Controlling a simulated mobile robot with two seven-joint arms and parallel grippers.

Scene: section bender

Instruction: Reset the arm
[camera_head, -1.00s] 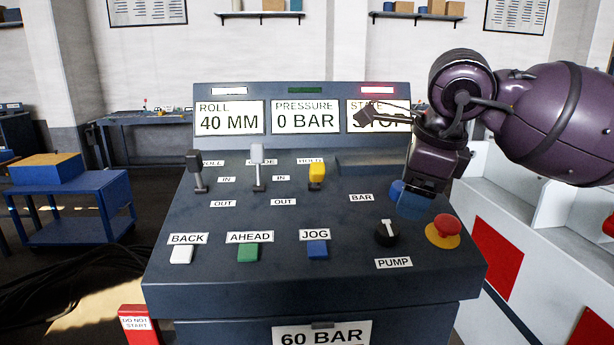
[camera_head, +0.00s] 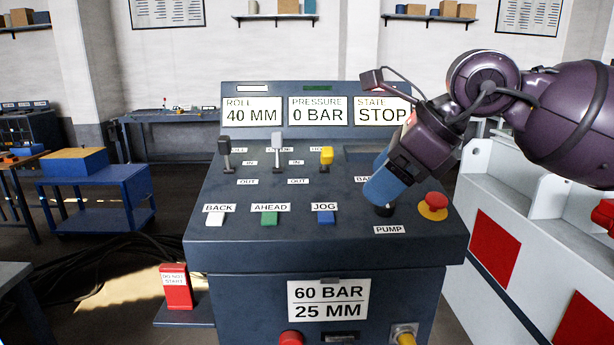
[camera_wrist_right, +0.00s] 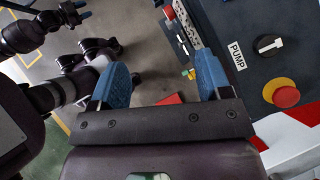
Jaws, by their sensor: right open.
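My right gripper (camera_head: 372,198) hangs over the right part of the dark grey control console (camera_head: 235,235), its blue fingers tilted down to the left. From the head they overlap the top of the black pump knob (camera_head: 385,210) and part of the BAR label. In the right wrist view the gripper (camera_wrist_right: 162,75) is open, with nothing between its fingers. The pump knob (camera_wrist_right: 268,45) and red stop button (camera_wrist_right: 286,96) lie to its right there, apart from the fingers.
Below are white, green and blue buttons. Its displays read 40 MM, 0 BAR and STOP (camera_head: 381,114). A white structure with red panels (camera_head: 495,243) stands right; a blue cart (camera_head: 95,195) left.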

